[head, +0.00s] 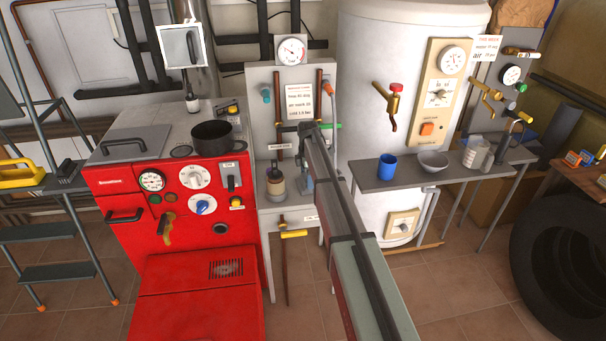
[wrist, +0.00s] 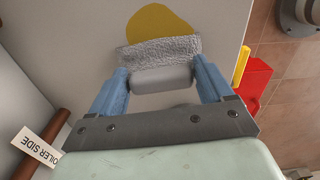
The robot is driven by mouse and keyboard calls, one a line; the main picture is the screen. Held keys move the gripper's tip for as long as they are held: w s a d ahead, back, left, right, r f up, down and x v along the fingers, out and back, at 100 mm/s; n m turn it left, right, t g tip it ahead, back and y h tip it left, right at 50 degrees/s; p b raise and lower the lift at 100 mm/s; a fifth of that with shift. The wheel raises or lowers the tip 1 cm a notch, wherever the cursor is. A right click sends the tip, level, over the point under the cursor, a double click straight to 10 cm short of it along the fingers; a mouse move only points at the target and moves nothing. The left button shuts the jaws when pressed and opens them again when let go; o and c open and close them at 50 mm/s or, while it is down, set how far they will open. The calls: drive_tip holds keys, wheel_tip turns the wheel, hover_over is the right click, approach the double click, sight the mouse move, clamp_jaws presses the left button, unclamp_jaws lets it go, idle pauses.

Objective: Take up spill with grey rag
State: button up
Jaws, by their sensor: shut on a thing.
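My gripper (wrist: 165,85) has two blue fingers and is shut on the grey rag (wrist: 160,50), a crumpled, textured cloth with a smooth grey part between the fingers. A yellow-brown spill (wrist: 160,20) lies on a pale grey surface just beyond the rag in the wrist view. The rag overlaps the near edge of the spill in that view; I cannot tell whether it touches it. In the head view my arm reaches to the small grey stand (head: 268,212) between the red boiler and the white tank, and it hides most of the gripper, rag and spill.
A dark-topped jar (head: 275,183) stands on the stand, left of my arm. Pipes and a gauge panel (head: 290,78) rise behind. The red boiler (head: 190,250) is left, with a pot (head: 212,134) on top. A shelf (head: 440,172) with a blue cup (head: 387,167) is right.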

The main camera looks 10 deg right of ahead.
sight(303, 184)
drive_tip(key=d, duration=0.7)
drive_tip(key=shift+d, duration=0.4)
drive_tip(key=shift+a, duration=4.8)
drive_tip(key=shift+d, duration=4.8)
drive_tip(key=a, duration=0.9)
drive_tip(key=shift+a, duration=0.25)
drive_tip(key=shift+a+r, duration=0.1)
drive_tip(key=shift+a, duration=0.15)
wheel_tip(303, 184, up, 8)
drive_tip(key=shift+s+d, duration=0.1)
